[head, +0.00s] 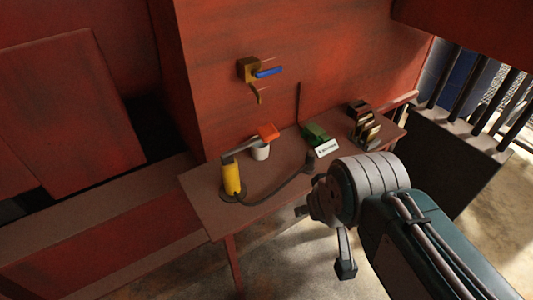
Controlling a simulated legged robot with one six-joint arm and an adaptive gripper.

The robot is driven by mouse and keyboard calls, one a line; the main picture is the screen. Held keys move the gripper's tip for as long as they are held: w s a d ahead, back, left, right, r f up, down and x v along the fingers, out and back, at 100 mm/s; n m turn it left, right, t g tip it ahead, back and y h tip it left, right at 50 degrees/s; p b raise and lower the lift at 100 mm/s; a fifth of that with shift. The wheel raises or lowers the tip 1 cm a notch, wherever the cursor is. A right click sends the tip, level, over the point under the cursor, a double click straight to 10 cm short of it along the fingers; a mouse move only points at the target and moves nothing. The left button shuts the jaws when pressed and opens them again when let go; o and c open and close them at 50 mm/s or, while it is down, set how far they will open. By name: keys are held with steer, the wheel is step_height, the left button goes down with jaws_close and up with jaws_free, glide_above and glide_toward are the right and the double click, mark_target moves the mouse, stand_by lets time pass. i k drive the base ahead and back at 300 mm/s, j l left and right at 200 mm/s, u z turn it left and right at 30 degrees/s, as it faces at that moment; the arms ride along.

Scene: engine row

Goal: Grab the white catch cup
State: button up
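The white catch cup (261,153) stands on a narrow brown bench (222,217) against the red wall, near the middle of the head view. A grey lever with an orange end (268,132) crosses above it and hides part of its top. My gripper (323,240) is in front of the bench, to the right of the cup and nearer the camera. Its fingers are spread apart, with nothing visible between them. It is well apart from the cup.
A yellow cylinder (232,180) carries the grey lever left of the cup. A dark hose (275,194) curves along the bench. A green object (316,134), a white label (327,148) and a rack (364,125) stand right. A blue-handled tap (268,72) juts from the wall above.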

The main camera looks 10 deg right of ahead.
mark_target(258, 154)
steer(key=i+l+u, duration=0.1)
steer(key=l, duration=0.25)
steer(key=i+l+u, duration=0.15)
steer(key=l, duration=0.2)
steer(key=l+u, duration=0.1)
steer(key=l, duration=0.25)
steer(key=i+l+u, duration=0.4)
steer(key=i+l, duration=0.3)
